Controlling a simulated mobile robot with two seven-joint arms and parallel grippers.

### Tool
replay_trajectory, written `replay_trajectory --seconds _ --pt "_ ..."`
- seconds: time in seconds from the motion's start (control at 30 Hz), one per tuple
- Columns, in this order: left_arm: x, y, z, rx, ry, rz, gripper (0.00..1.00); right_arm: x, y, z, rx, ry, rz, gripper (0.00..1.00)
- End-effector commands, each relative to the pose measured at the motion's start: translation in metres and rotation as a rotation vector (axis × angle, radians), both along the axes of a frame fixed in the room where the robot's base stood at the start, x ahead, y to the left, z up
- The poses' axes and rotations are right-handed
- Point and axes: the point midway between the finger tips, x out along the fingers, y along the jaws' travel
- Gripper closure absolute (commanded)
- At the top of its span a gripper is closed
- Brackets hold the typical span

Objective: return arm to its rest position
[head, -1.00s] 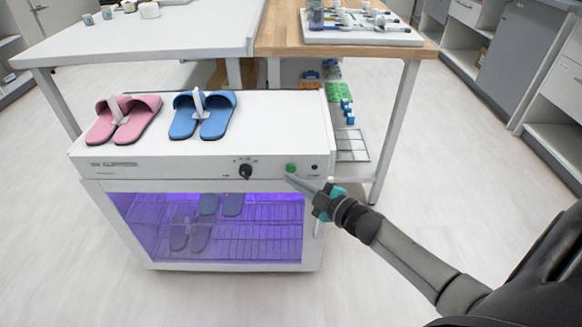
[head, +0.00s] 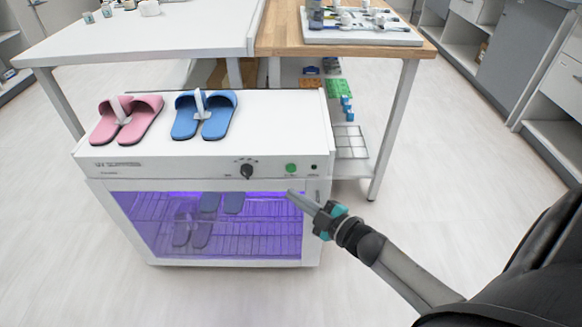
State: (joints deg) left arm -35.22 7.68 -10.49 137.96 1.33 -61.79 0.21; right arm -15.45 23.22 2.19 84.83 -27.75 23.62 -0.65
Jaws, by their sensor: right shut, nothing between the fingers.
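My right gripper (head: 303,200) comes in from the right and is shut and empty. In the picture its tips lie over the upper right corner of the sterilizer cabinet's glass door, below the green button (head: 291,168). I cannot tell whether they touch the cabinet. The white cabinet (head: 200,161) has a black knob (head: 247,171) beside the button, and its inside glows purple. Slippers (head: 193,224) stand on a wire rack behind the closed door. My left gripper is not in view.
Pink slippers (head: 143,115) and blue slippers (head: 186,122) stand on the cabinet's top. Behind are a white table (head: 150,45) and a wooden table (head: 280,30) bearing a tray of tools (head: 330,38). Grey drawers (head: 515,60) line the right. The floor between is clear.

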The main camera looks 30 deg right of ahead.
Motion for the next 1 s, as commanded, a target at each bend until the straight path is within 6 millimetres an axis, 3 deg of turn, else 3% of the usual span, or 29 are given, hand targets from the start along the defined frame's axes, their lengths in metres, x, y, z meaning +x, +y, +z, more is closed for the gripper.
replay_trajectory --seconds 0.73,1.0 --pt "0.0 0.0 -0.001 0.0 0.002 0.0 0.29 0.0 0.0 0.0 0.003 0.003 -0.005 1.0" --pt "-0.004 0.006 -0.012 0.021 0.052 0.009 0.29 -0.003 0.005 -0.011 0.09 0.13 -0.171 1.0"
